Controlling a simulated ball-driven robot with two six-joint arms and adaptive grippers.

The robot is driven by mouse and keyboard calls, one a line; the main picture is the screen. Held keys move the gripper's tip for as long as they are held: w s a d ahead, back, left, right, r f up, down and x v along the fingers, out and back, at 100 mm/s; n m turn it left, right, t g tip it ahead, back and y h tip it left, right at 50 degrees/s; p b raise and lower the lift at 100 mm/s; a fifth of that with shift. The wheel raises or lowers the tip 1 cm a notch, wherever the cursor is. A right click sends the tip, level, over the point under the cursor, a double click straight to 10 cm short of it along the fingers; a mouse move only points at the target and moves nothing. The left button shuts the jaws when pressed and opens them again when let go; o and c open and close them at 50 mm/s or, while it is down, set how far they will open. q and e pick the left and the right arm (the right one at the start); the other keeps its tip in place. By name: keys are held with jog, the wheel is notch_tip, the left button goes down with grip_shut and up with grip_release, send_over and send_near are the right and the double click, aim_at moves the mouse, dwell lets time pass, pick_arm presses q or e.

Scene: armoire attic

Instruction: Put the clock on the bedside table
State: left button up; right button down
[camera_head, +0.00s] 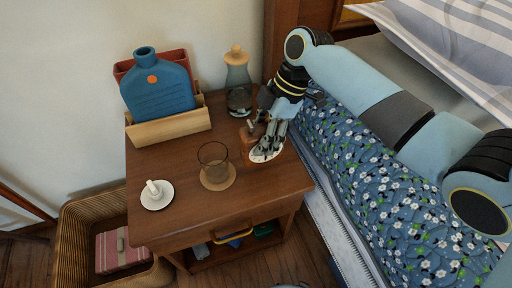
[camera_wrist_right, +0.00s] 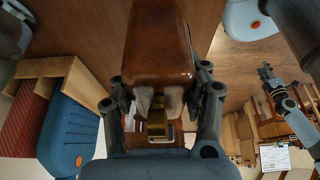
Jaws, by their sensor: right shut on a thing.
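The clock (camera_head: 247,140) is a small brown wooden block with a pale round face turned toward the front. It is at the right side of the bedside table (camera_head: 190,212), on or just above the top; I cannot tell which. My right gripper (camera_head: 268,140) reaches down over it and is shut on it, partly hiding it. In the right wrist view the clock's glossy brown body (camera_wrist_right: 158,45) sits between the fingers. My left gripper (camera_wrist_right: 268,78) shows small at the right of that view, away from the table; its jaws are unclear.
On the table are a wooden rack (camera_head: 165,127) with a blue hot-water bottle (camera_head: 158,92), a glass carafe (camera_head: 238,85), a glass (camera_head: 212,160) on a coaster, and a white candle dish (camera_head: 157,200). The bed (camera_head: 380,170) adjoins at right. A wicker basket (camera_head: 75,220) stands at lower left.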

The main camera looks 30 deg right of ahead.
jog(key=shift+w+a+f, duration=0.3)
jog(key=shift+w+f, duration=0.05)
jog(key=shift+w, duration=0.1)
jog(key=shift+f+b, duration=0.55)
jog(key=shift+f, duration=1.3)
jog(key=shift+f, duration=0.2)
jog(key=c, duration=0.6)
grip_release()
jog(key=shift+s, duration=0.1)
jog(key=p+v, duration=0.2)
jog(key=v, duration=1)
jog(key=shift+d+r+p, duration=0.1)
jog(key=shift+d+p, duration=0.05)
jog(key=shift+p, duration=0.15)
